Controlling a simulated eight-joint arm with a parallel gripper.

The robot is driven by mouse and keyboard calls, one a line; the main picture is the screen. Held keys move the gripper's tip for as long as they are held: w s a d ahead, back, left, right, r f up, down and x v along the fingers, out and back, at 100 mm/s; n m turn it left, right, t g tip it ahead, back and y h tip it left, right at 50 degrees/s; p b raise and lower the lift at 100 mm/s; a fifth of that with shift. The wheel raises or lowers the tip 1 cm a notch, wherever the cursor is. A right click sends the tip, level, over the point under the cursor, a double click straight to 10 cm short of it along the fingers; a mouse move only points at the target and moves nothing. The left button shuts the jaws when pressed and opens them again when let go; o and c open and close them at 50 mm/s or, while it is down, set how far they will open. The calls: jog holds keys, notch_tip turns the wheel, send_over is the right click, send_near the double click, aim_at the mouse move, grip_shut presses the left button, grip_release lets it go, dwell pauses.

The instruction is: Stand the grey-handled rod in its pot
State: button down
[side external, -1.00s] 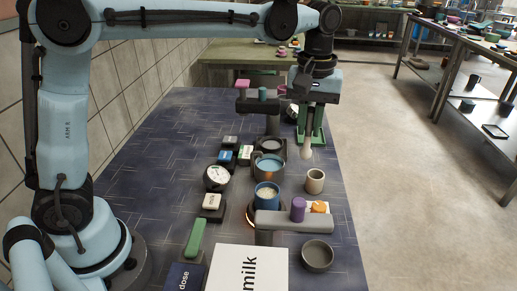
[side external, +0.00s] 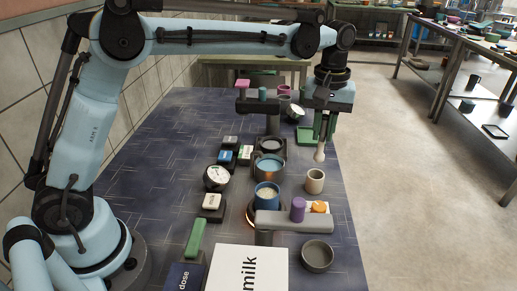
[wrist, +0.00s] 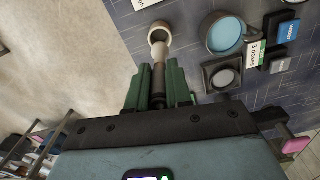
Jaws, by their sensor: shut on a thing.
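My gripper (side external: 318,137) has green fingers and is shut on the rod (side external: 319,155), holding it above the table's right edge. The rod points down, with a pale rounded end. In the wrist view, its dark grey handle (wrist: 158,76) is between the fingers (wrist: 157,92). A small beige pot (side external: 315,182) stands upright just in front of and below the rod's end. In the wrist view, the pale end overlaps the near rim of this pot (wrist: 154,27). The rod's end appears above the pot; whether it is over the opening is unclear.
A pot of blue liquid (side external: 269,171) and a blue pot with pale contents (side external: 266,200) stand left of the beige pot. A purple cylinder (side external: 298,209), an orange piece (side external: 319,206) and a grey bowl (side external: 317,258) are nearer. Open floor lies right.

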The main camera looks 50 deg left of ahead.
aim_at(326, 116)
jog(key=shift+f, duration=3.6)
jog(key=c, duration=1)
grip_release()
jog(key=shift+o, duration=0.2)
notch_tip(326, 116, up, 12)
jog(key=shift+r, duration=0.1)
